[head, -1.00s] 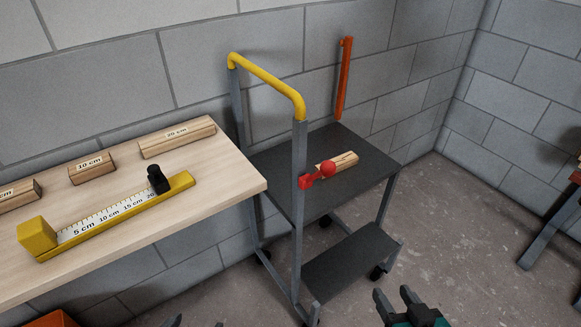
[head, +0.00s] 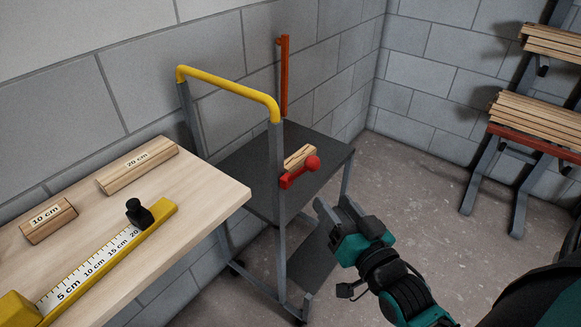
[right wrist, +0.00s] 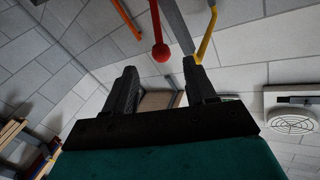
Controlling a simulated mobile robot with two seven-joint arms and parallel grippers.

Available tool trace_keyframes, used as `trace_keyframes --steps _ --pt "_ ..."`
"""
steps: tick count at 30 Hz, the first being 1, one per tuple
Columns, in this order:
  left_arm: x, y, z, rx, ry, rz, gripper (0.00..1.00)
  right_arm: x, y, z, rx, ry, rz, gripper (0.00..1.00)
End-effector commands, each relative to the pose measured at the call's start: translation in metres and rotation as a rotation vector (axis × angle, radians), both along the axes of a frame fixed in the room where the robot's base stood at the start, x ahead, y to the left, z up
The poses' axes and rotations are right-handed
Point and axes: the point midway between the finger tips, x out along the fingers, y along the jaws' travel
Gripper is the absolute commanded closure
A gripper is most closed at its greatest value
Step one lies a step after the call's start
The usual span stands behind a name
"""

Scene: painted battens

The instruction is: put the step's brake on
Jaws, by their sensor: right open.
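The step (head: 232,150) is a dark grey rolling frame with two treads and a yellow handrail (head: 225,88). A red lever (head: 296,178) with a ball knob (head: 312,163) is on its near post, slanting up to the right. I take it for the brake. My right gripper (head: 333,204) is open and empty, below and right of the knob, apart from it. In the right wrist view the knob (right wrist: 160,53) shows beyond the open fingertips (right wrist: 160,72). My left gripper is out of view.
A wooden block (head: 299,157) lies on the upper tread behind the lever. An orange upright bar (head: 284,75) stands at the back. The bench (head: 200,205) with labelled blocks and a yellow gauge (head: 110,258) is left. A batten rack (head: 520,150) stands right, with clear floor between.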

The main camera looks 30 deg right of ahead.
Motion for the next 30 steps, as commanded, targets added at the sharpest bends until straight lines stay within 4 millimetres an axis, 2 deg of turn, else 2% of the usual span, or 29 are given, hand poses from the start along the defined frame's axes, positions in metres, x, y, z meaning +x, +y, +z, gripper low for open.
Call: trace_keyframes --steps 5,15,21,30 --pt "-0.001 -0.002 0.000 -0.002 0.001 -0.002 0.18 0.020 -0.002 0.001 0.000 -0.004 0.001 0.44" --pt "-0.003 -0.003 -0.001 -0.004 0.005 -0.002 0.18 0.081 -0.008 0.001 -0.002 -0.003 0.001 0.44" --pt "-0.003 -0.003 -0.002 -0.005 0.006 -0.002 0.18 0.110 -0.011 0.000 -0.001 -0.001 0.001 0.44" --pt "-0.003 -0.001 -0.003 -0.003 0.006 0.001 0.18 0.126 -0.012 0.000 -0.002 0.002 0.001 0.44"
